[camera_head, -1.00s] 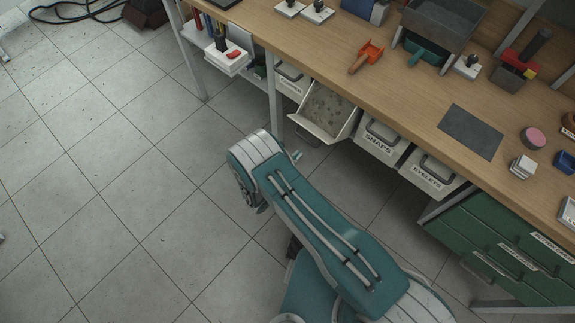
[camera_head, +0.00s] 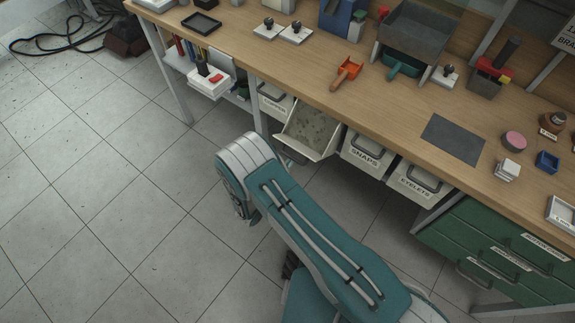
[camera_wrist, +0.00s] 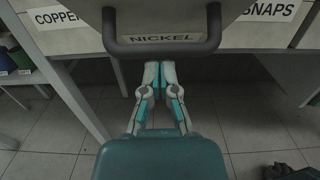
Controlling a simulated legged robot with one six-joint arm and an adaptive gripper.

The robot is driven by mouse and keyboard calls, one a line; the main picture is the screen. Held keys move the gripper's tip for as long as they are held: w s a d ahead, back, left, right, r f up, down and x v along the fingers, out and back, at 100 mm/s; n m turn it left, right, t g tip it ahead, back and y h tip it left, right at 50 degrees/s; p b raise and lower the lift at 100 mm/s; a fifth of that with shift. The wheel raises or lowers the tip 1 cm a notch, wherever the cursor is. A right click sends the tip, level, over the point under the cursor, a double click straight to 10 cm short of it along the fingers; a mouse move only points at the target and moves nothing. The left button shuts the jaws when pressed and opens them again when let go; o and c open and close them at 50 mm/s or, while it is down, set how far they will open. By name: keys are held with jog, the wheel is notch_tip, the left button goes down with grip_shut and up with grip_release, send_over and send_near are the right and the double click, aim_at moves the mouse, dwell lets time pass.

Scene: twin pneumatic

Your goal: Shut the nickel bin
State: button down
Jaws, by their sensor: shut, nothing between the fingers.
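The nickel bin (camera_head: 312,132) hangs tilted out from under the workbench in the head view, its open top showing small grey contents. In the wrist view, its front panel (camera_wrist: 165,17) fills the top middle, with a dark bar handle (camera_wrist: 162,50) and a "NICKEL" label. My gripper (camera_wrist: 160,66) is shut and empty. Its fingertips appear just below the handle in the wrist view; whether they touch the bin I cannot tell. In the head view my arm hides the gripper.
The copper bin (camera_head: 276,101) is left of the nickel bin, the snaps bin (camera_head: 367,155) and eyelets bin (camera_head: 420,183) right; these sit closed. The wooden benchtop (camera_head: 385,100) overhangs them. A bench leg (camera_head: 258,105) stands near the copper bin.

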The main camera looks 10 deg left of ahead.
aim_at(302, 145)
jog(key=shift+w+d+r, duration=0.1)
jog(key=shift+w+r, duration=0.05)
jog(key=shift+r, duration=0.25)
jog(key=shift+w+d+r+g, duration=0.1)
jog(key=shift+w+r+g, duration=0.25)
jog(key=shift+r+g, duration=0.35)
jog(key=w+r+g+y, duration=0.1)
jog(key=w+r, duration=0.1)
jog(key=w+d+r+g, duration=0.1)
jog(key=r+g, duration=0.1)
jog(key=w+d+r+g+y, duration=0.1)
jog(key=w+r+g, duration=0.1)
jog(key=shift+w+d+r+y, duration=0.2)
jog(key=shift+w+r+y, duration=0.05)
jog(key=shift+w+y, duration=0.1)
jog(key=shift+w+d+r+g, duration=0.25)
jog(key=shift+w+g, duration=0.25)
jog(key=shift+w, duration=0.1)
jog(key=shift+w+d+r, duration=0.2)
jog(key=shift+w+r, duration=0.1)
jog(key=shift+w, duration=0.3)
